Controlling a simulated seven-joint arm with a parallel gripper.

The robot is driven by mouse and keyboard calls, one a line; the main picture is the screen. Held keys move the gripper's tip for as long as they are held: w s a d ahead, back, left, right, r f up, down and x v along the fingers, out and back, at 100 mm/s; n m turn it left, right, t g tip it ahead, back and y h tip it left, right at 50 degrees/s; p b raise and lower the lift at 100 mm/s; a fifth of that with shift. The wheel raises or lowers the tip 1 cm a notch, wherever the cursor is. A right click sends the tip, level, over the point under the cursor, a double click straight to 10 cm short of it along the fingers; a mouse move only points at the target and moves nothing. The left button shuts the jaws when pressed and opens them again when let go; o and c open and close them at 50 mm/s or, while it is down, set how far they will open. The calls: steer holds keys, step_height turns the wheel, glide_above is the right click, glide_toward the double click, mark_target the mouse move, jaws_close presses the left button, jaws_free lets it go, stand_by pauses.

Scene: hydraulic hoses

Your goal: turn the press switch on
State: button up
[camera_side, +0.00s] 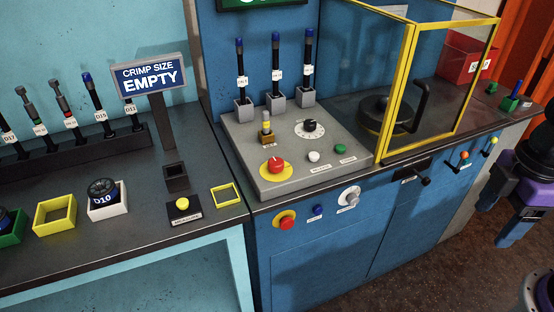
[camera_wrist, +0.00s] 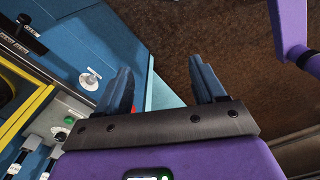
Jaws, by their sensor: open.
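A silver-white rotary switch (camera_side: 349,196) is on the blue front panel of the press cabinet, below the grey control box. A similar pale switch on a blue face shows in the wrist view (camera_wrist: 90,79), left of the fingers. I cannot read a label naming the press switch or tell whether it is on. My gripper (camera_side: 498,218) is at the right edge of the side view, in front of the cabinet and well right of the switch. In the wrist view my gripper (camera_wrist: 162,70) is open, with nothing between its blue fingers.
The control box (camera_side: 240,140) carries a red knob (camera_side: 276,167), a dial (camera_side: 309,128), white and green buttons and three levers. A red button on yellow (camera_side: 286,222) and a blue button (camera_side: 318,210) are left of the switch. A yellow-framed guard (camera_side: 409,90) stands right; floor in front is clear.

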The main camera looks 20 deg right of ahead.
steer(key=w+a+r+n, duration=0.1)
steer(key=w+a+r, duration=0.2)
steer(key=w+a, duration=0.55)
steer(key=r+n+y, duration=0.2)
steer(key=n+y, duration=0.2)
glide_above(276, 161)
steer(key=d, duration=0.7)
steer(key=x, duration=1.7)
steer(key=shift+s+f, duration=0.15)
steer(key=c, duration=1.1)
